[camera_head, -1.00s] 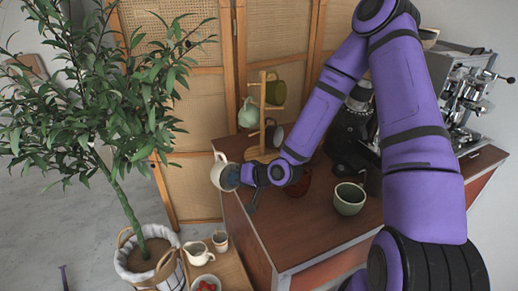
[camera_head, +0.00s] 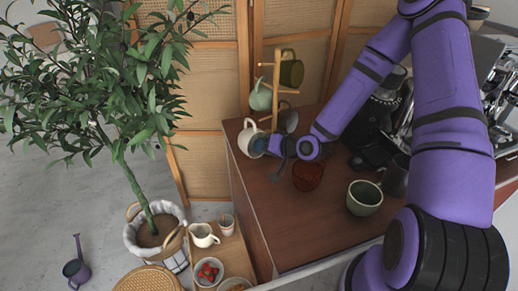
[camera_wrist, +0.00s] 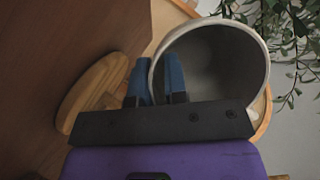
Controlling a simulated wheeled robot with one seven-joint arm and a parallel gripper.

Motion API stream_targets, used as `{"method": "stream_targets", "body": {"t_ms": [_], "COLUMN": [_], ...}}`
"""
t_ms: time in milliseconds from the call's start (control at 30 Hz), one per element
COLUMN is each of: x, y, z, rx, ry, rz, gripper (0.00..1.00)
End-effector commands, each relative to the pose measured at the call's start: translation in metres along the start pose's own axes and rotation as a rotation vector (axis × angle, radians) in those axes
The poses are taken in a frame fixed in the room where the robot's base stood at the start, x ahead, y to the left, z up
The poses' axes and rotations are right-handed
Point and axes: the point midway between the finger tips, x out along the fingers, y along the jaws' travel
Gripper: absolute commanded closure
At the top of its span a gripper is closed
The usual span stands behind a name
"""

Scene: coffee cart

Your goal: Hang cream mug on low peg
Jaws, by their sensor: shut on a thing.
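The cream mug (camera_head: 246,138) is in my gripper (camera_head: 272,147), at the left of the wooden mug stand (camera_head: 276,88). In the wrist view, my gripper (camera_wrist: 157,80) is shut on the wall of the mug (camera_wrist: 254,62), one blue finger inside the rim and one outside. The mug is tilted and its handle points up and left in the head view. A pale green mug (camera_head: 260,97) and an olive mug (camera_head: 292,72) hang higher on the stand. The low peg on the mug's side is hidden; contact with it cannot be told.
The stand's round base (camera_wrist: 92,92) is close left of the fingers. A red glass (camera_head: 308,176) and a green cup (camera_head: 364,198) stand on the brown counter (camera_head: 262,200). A grey mug (camera_head: 291,121) is right of the stand's post. A plant (camera_head: 120,150) is at the left.

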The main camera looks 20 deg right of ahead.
Motion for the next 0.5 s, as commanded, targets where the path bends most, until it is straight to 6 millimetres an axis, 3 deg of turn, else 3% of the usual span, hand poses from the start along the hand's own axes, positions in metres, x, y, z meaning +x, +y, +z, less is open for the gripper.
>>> {"method": "stream_targets", "body": {"t_ms": [500], "x": [-0.001], "y": [0.024], "z": [-0.021], "rx": [0.0], "ry": [0.002], "rz": [0.0], "gripper": [1.0]}}
